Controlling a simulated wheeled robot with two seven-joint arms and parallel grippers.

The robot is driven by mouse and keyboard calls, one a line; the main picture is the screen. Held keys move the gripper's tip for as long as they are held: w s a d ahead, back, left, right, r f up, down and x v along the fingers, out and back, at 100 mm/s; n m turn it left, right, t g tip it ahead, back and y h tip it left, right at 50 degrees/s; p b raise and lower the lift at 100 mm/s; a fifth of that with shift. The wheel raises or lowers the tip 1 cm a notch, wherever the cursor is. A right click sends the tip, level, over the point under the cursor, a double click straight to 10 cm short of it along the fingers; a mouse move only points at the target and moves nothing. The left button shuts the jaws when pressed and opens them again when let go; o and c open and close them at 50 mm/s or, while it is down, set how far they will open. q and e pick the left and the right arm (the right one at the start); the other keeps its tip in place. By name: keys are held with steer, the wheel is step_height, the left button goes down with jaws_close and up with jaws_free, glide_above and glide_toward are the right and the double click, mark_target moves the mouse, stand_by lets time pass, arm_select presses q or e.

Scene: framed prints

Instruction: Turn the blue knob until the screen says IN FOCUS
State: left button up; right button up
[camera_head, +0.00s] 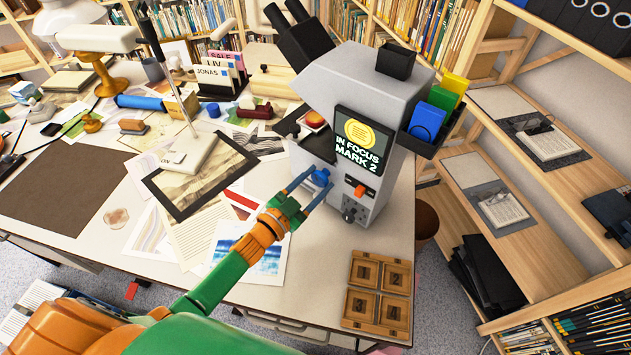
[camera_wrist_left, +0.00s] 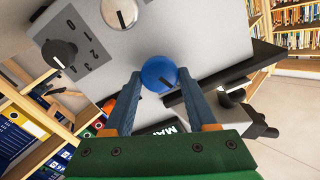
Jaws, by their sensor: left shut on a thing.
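The blue knob (camera_head: 320,176) is on the side of a grey microscope-like machine (camera_head: 349,90). My left gripper (camera_head: 310,183) has its two fingers on either side of the knob and is shut on it. In the left wrist view the blue knob (camera_wrist_left: 159,73), with a dark mark line, sits between the fingertips (camera_wrist_left: 160,80). The screen (camera_head: 358,141) on the machine reads IN FOCUS MARK 2 under a yellow disc. My right gripper is not in view.
An orange switch (camera_head: 360,190) and a dark dial (camera_head: 352,211) are beside the knob; the dial (camera_wrist_left: 59,53) has numbers by it. Papers and a framed print (camera_head: 190,175) lie to the left.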

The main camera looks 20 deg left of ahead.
arm_select(q)
steer(key=o, duration=1.3)
steer(key=shift+o, duration=0.2)
steer(key=v, duration=0.7)
